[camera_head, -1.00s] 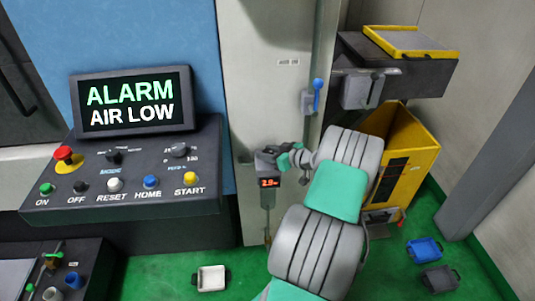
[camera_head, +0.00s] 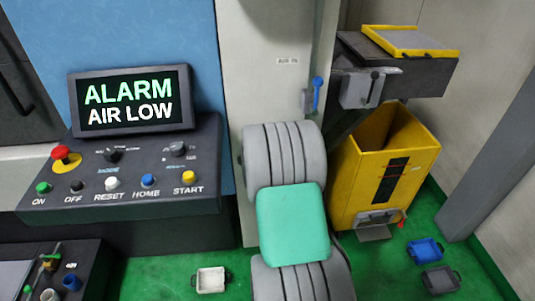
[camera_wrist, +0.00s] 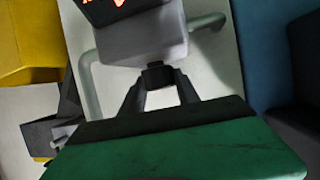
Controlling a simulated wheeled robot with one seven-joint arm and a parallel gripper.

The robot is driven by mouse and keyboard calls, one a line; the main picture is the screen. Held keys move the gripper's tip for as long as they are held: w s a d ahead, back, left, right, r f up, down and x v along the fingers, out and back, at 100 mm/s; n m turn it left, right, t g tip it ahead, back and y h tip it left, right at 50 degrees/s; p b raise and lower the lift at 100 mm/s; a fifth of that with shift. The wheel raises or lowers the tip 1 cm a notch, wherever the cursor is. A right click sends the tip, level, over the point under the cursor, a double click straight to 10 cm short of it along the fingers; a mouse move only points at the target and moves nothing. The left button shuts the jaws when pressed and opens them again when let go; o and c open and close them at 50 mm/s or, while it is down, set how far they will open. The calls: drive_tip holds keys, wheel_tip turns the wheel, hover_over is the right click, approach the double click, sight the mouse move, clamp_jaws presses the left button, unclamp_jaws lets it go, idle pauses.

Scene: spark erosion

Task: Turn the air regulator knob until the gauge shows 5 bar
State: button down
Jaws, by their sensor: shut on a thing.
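In the wrist view my gripper (camera_wrist: 158,84) is shut on the small black regulator knob (camera_wrist: 155,72), with a finger on either side. The knob sits under the grey regulator body (camera_wrist: 150,40), and a pipe bends away on both sides. The dark gauge display (camera_wrist: 125,8) is cut off at the top edge; only part of its orange digits shows, so the value cannot be read. In the head view my arm hides the regulator, gauge and gripper. The monitor (camera_head: 131,101) reads ALARM AIR LOW.
A blue-handled lever (camera_head: 317,88) is on the pale column above my arm. A yellow bin (camera_head: 372,177) stands to the right. The control panel (camera_head: 130,165) is on the left. Small trays, one white (camera_head: 210,280) and one blue (camera_head: 425,250), lie on the green floor.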

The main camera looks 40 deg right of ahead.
drive_tip(key=shift+m+g+h+b, duration=0.6)
drive_tip(key=shift+m+g+b, duration=0.1)
drive_tip(key=shift+m+b, duration=0.1)
drive_tip(key=c, duration=0.9)
unclamp_jaws()
drive_tip(key=v, duration=0.8)
drive_tip(key=shift+b, duration=0.4)
